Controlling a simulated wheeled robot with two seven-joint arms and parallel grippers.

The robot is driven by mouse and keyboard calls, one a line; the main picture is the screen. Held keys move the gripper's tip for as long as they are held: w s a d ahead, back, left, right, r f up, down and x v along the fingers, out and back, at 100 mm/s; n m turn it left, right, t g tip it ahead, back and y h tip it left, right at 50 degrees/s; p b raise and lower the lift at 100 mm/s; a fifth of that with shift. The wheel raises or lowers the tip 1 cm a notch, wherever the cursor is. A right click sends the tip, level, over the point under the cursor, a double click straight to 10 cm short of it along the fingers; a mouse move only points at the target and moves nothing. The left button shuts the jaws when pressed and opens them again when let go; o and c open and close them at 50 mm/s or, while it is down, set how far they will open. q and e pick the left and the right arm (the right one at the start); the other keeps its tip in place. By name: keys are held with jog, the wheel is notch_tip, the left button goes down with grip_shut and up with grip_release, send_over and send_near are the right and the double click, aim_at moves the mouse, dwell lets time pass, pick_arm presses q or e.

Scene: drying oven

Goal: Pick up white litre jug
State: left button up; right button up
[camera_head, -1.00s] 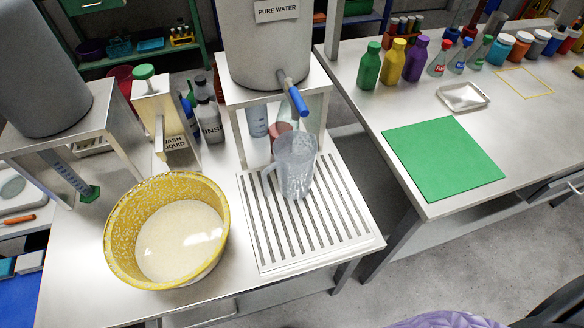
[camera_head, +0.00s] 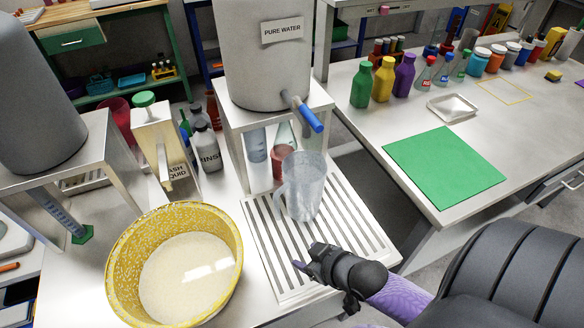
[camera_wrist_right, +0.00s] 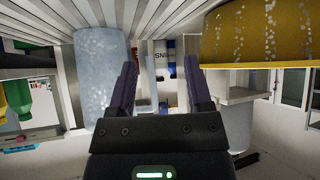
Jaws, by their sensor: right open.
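The litre jug (camera_head: 303,187), a translucent whitish vessel with a handle on its left side, stands upright on the slatted drain rack (camera_head: 262,235) below the blue-handled tap. My right gripper (camera_head: 308,260) is low over the front of the rack, in front of the jug and apart from it. In the right wrist view the picture is upside down. There the right gripper (camera_wrist_right: 163,85) has its two fingers spread with nothing between them, and the jug (camera_wrist_right: 101,80) is to the left of the fingers. My left gripper is not in view.
The yellow speckled basin (camera_head: 120,265) stands left of the rack, close to my right gripper. The pure water tank (camera_head: 262,70) and its tap (camera_head: 308,115) are above and behind the jug. A green mat (camera_head: 445,165) lies on the right table.

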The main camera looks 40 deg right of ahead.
aim_at(279, 207)
jog(key=w+d+r+t, duration=0.2)
jog(key=w+r+t, duration=0.15)
jog(key=r, duration=0.25)
jog(key=shift+y, duration=0.5)
jog(key=b+x, duration=0.1)
jog(key=x, duration=0.2)
jog(key=b+x, duration=0.2)
jog(key=x, duration=0.1)
jog(key=b+x, duration=0.2)
jog(key=x, duration=0.1)
jog(key=shift+w+d+r, duration=0.1)
jog(key=shift+w+d, duration=0.15)
jog(key=shift+w, duration=0.25)
jog(key=shift+w+a, duration=0.1)
jog(key=shift+w, duration=0.2)
jog(key=shift+r, duration=0.1)
grip_shut()
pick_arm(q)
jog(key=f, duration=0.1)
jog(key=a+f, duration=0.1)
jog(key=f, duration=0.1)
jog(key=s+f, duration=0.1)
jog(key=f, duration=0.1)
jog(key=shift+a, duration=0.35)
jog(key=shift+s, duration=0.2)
